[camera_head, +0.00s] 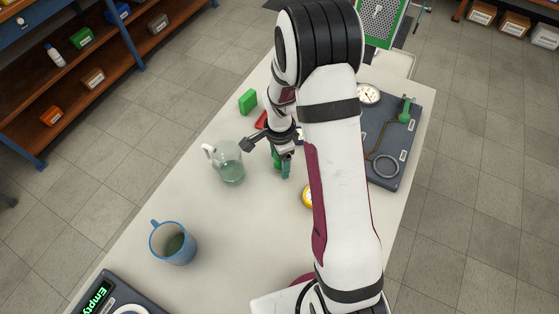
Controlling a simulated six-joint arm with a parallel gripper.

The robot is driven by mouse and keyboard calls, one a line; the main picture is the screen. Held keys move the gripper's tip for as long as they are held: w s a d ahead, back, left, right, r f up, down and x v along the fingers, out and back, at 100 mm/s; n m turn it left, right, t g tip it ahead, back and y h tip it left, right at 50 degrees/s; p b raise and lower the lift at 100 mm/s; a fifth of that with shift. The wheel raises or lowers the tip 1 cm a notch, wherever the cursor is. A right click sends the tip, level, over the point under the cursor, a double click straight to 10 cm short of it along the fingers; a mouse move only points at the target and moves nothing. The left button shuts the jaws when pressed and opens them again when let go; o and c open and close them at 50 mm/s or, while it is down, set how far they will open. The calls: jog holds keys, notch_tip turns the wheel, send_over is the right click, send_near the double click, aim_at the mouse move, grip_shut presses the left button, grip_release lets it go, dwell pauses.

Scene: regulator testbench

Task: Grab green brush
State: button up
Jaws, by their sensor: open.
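A narrow green object (276,160), which looks like the green brush, stands on the white table directly below and beside my gripper. Its upper part is hidden by the gripper, so its full shape does not show. A teal-green piece (286,169) shows right beside it; I cannot tell whether it is part of the same thing. My gripper (266,147) is open, its dark fingers spread left and right near the top of the green object. Whether a finger touches it cannot be told.
A glass pitcher (230,170) stands close left of my gripper. A green block (247,101) and a red item (261,120) lie behind. A blue mug (173,243) and a display device (108,297) are at front left. A gauge board (400,150) is right, beyond my arm.

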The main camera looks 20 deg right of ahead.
grip_shut()
jog(key=shift+r, duration=0.1)
dwell(0.3)
